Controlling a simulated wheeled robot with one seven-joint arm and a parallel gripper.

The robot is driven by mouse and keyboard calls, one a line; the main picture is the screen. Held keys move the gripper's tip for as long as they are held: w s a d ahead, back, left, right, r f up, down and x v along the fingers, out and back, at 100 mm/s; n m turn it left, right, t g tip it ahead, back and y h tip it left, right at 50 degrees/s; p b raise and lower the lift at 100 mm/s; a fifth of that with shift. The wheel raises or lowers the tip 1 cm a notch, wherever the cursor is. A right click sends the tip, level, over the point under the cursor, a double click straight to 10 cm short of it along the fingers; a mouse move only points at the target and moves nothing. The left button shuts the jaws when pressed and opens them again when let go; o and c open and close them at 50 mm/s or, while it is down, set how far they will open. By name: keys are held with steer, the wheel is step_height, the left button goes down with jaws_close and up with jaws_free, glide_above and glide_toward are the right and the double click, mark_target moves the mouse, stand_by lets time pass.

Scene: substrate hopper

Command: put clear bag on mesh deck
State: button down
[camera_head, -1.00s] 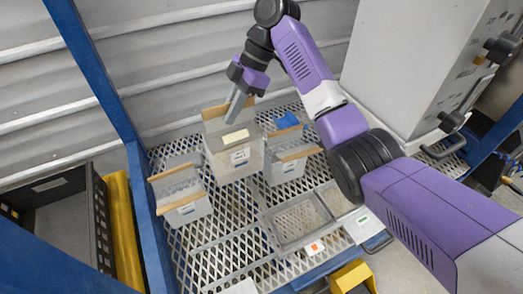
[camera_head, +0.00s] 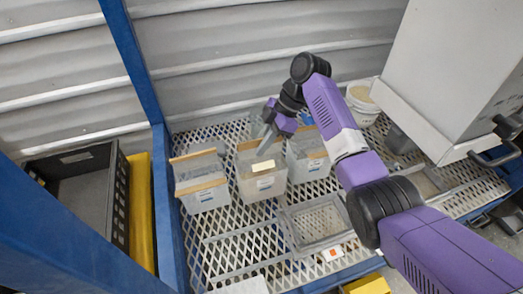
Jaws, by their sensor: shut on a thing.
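The mesh deck (camera_head: 222,262) is a pale expanded-metal grid in a blue frame. A clear bag (camera_head: 262,186) with a brownish top edge and a pale yellow block in its mouth is in the middle of a row of similar bags. My gripper (camera_head: 266,143) points down at its top and is shut on it; the fingertips are hard to make out. The bag looks upright. Its base is at or just above the mesh; I cannot tell if it touches.
Similar clear bags stand close on the left (camera_head: 201,192) and right (camera_head: 309,158). A shallow clear tray (camera_head: 318,225) lies in front. A white bucket (camera_head: 362,104) and a grey hopper (camera_head: 440,70) are behind right. A black crate (camera_head: 119,195) is left. The front-left mesh is mostly clear.

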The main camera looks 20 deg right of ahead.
steer(key=shift+f, duration=1)
steer(key=shift+f, duration=0.15)
steer(key=c, duration=1.5)
jaws_free()
steer(key=shift+r, duration=0.25)
steer(key=p+v, duration=0.1)
steer(key=v, duration=1)
steer(key=shift+d+r, duration=0.25)
steer(key=shift+r, duration=0.1)
